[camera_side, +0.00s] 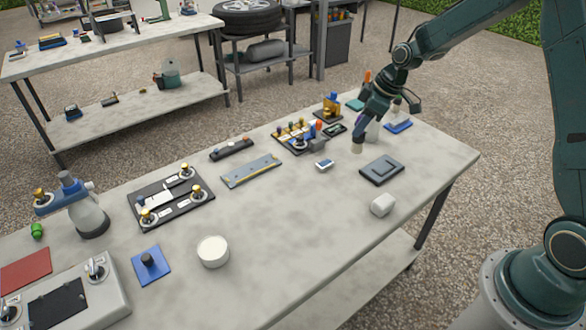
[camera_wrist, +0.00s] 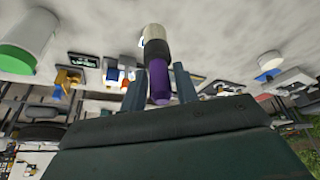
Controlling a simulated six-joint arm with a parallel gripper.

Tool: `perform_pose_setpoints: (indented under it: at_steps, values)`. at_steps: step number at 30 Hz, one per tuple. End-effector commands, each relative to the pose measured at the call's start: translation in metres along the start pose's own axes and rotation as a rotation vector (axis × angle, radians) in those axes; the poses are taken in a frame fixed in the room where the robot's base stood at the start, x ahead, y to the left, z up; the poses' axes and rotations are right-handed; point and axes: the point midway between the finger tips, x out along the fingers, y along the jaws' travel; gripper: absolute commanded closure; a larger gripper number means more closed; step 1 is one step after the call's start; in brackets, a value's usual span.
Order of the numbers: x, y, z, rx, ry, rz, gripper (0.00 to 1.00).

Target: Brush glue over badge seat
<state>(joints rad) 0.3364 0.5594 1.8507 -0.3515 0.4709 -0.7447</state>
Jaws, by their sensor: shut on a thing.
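My gripper (camera_side: 363,134) is shut on a brush (camera_wrist: 157,78) with a purple handle, a black collar and a pale tip. In the side view the pale tip points down, just above or at the tabletop; contact cannot be told. In the wrist view the brush sits between my two fingers (camera_wrist: 158,74). A dark square plate (camera_side: 382,171) with a raised or marked outline lies to the lower right of the brush; it may be the badge seat. The glue is not clearly identifiable.
A small blue-white block (camera_side: 324,165), a tool tray (camera_side: 297,138) and a long metal plate (camera_side: 251,170) lie left of my gripper. A blue pad (camera_side: 398,126) lies behind. The table's middle front is mostly clear.

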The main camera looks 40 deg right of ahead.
Motion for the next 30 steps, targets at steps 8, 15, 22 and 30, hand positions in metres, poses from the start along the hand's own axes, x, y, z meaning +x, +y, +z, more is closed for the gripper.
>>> perform_pose_setpoints:
  at_steps: [8,15,22,30]
  values:
    - [-0.009,0.043,0.059,0.1,0.003,0.041,0.95]
    - [-0.013,0.054,0.079,0.13,0.005,0.054,0.95]
    - [-0.012,0.054,0.08,0.131,0.004,0.054,0.95]
    - [-0.004,0.054,0.083,0.131,0.004,0.052,0.95]
